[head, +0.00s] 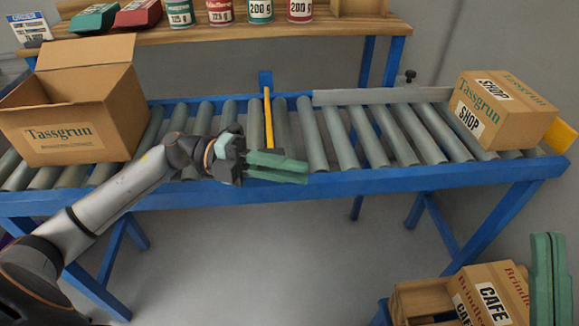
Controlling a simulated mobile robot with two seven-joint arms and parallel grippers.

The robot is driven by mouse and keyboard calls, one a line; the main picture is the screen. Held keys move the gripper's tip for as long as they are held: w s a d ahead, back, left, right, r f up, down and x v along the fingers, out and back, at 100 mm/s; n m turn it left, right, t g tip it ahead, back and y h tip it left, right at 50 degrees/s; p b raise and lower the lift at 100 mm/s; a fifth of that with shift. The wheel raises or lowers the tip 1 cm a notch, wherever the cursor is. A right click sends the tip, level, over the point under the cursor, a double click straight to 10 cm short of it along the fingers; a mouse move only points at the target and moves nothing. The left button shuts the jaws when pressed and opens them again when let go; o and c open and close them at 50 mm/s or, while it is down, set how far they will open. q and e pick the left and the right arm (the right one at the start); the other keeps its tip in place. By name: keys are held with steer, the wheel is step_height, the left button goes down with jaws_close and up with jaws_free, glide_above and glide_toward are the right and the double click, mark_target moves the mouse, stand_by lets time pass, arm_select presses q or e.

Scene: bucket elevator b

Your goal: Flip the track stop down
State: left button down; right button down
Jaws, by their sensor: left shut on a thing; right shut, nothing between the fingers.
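My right gripper (550,282) is at the lower right edge, fingers upward, shut and empty.
An open Tassgrun carton (62,138) stands on the rollers at left, a closed SHOP carton (503,110) at right. A grey guide rail (380,96) runs behind the right rollers. Cartons (490,295) stand low at right. A wooden shelf (210,34) with tins is behind.

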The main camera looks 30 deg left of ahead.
arm_select(q)
steer(key=shift+w, duration=0.1)
steer(key=c, duration=0.9)
jaws_free()
steer(key=shift+a, duration=0.15)
steer(key=a, duration=0.4)
steer(key=s+a, duration=0.1)
steer(key=a, duration=0.2)
steer(key=shift+s+a+f+p, duration=0.1)
steer(key=shift+f+p, duration=0.05)
steer(key=shift+p, duration=0.15)
